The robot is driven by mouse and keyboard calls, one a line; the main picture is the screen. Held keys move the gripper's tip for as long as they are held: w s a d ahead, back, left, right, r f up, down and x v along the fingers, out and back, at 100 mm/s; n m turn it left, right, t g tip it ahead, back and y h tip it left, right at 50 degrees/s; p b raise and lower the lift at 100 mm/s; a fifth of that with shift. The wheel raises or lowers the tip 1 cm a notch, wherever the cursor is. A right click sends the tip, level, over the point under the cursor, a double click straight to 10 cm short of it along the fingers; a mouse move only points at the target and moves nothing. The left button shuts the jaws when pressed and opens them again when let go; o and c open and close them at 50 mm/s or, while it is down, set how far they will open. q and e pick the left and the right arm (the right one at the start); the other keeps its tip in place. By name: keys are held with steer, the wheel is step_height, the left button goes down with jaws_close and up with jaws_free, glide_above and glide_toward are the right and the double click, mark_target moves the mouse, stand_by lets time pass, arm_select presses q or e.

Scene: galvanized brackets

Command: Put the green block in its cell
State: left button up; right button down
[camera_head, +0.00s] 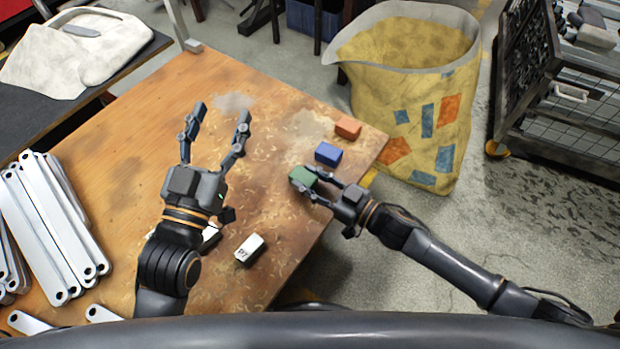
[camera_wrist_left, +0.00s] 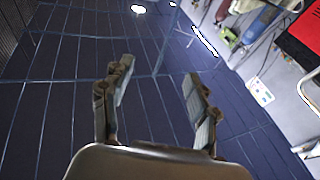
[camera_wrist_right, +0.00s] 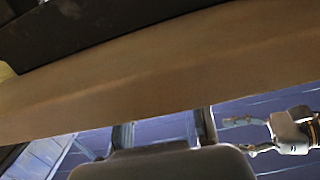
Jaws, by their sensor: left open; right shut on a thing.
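The green block (camera_head: 303,176) is at the right part of the wooden table, between the fingers of my right gripper (camera_head: 302,180), which is shut on it. I cannot tell whether the block touches the table. In the right wrist view, the right gripper's fingers (camera_wrist_right: 163,130) show, but the green block does not. My left gripper (camera_head: 221,113) is open and empty above the table, fingers pointing up; it is also open in the left wrist view (camera_wrist_left: 158,72). A blue block (camera_head: 328,153) and an orange block (camera_head: 348,127) lie beyond the green one. No marked cell can be made out.
A white block with dark lettering (camera_head: 249,249) lies near the table's front edge. Another pale block (camera_head: 209,236) is partly hidden by my left arm. Metal brackets (camera_head: 55,225) are stacked at left. A yellow bag (camera_head: 420,110) stands beyond the table's right corner. The table's middle (camera_head: 130,150) is mostly clear.

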steer(key=shift+f, duration=0.2)
steer(key=c, duration=0.8)
jaws_free()
steer(key=shift+c, duration=0.2)
